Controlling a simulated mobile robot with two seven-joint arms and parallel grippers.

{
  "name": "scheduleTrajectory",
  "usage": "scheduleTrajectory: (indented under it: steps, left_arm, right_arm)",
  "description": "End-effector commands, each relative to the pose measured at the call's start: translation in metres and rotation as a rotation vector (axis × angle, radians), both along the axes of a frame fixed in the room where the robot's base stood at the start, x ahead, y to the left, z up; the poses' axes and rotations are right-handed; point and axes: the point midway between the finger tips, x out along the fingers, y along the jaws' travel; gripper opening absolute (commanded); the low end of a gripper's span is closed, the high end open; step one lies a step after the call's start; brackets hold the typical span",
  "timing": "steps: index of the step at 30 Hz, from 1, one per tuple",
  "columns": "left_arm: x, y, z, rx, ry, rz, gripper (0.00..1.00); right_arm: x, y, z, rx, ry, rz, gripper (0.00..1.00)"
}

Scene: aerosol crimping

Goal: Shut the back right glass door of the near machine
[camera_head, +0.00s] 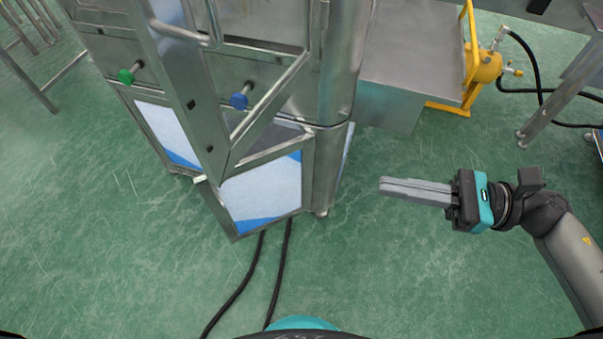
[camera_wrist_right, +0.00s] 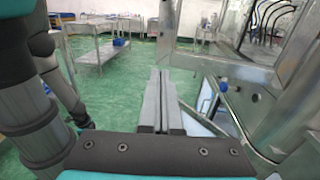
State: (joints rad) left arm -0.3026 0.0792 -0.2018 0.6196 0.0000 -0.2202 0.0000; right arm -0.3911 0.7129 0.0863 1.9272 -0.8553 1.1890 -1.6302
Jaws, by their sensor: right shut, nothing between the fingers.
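The near machine (camera_head: 335,85) is a tall steel cabinet at the upper middle left of the head view. A metal-framed glass door (camera_head: 181,85) with a bar handle (camera_head: 180,32) stands out from it on the near side, swung open at an angle. A door frame also shows at the right of the right wrist view (camera_wrist_right: 296,75). I cannot tell the door's hinge clearly. My right gripper (camera_head: 384,187) is shut and empty, to the right of the machine and apart from it. Its fingers show together in the right wrist view (camera_wrist_right: 160,75). My left gripper is out of view.
A green knob (camera_head: 126,76) and a blue knob (camera_head: 239,101) sit on the machine's front. Black cables (camera_head: 275,275) run over the floor below it. A steel box (camera_head: 410,75) and a yellow tank (camera_head: 485,68) stand behind. The green floor around my gripper is clear.

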Motion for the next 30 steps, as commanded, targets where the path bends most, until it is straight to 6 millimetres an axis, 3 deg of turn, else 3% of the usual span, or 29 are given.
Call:
scheduleTrajectory:
  steps: [8,21,30]
  left_arm:
    - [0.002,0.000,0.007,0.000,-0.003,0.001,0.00]
    - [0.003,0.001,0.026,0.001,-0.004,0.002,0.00]
    - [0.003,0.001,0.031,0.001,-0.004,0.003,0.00]
  right_arm:
    - [0.005,0.032,0.003,-0.001,-0.015,0.011,0.00]
    - [0.023,0.116,0.004,0.001,-0.010,0.008,0.00]
    - [0.027,0.137,0.001,-0.002,-0.009,0.007,0.00]
